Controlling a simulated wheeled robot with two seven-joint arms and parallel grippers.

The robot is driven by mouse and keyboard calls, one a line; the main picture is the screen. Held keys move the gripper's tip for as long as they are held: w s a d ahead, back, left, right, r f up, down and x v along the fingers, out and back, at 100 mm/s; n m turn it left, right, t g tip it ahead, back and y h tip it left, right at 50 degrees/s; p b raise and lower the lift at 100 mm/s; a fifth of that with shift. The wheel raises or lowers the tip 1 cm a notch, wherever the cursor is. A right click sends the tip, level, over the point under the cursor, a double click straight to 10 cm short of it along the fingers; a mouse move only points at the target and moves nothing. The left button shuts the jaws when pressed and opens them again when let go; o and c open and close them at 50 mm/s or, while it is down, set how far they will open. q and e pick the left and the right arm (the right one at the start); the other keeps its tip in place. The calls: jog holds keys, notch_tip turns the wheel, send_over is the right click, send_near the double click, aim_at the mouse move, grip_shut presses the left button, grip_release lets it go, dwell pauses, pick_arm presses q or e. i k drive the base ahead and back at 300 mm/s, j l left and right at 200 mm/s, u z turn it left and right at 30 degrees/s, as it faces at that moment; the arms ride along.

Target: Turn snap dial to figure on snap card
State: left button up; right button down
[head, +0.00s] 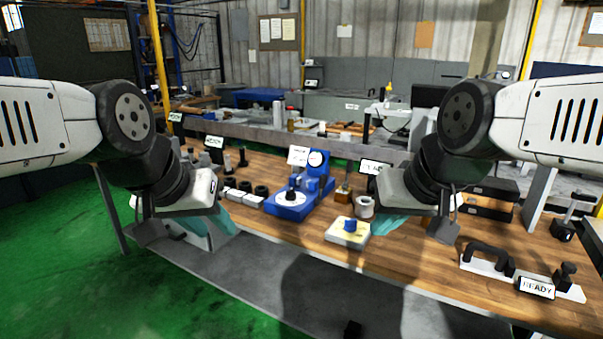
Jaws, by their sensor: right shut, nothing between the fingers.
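A blue device (313,198) stands on the wooden bench, with a round white dial (291,198) with a dark centre knob at its front and a round gauge behind. A white card (298,156) stands above it; its print is too small to read. A cream box (348,233) with a blue knob (350,225) sits nearer the front edge. I cannot tell for certain which is the snap dial. My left gripper (212,234) is left of the blue device, apart from it, its opening unclear. My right gripper (390,226) is shut and empty, just right of the cream box.
Small blocks and dark cylinders (245,190) stand left of the blue device. A metal cup (364,207) is near my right gripper. A white plate with a black handle (488,257) and a READY sign (536,287) lie at the right. The bench's front edge is close.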

aim_at(290, 195)
jog(key=i+l+u, duration=0.1)
jog(key=i, duration=0.5)
jog(key=i+l+u, duration=0.1)
jog(key=i, duration=0.5)
jog(key=l, duration=0.1)
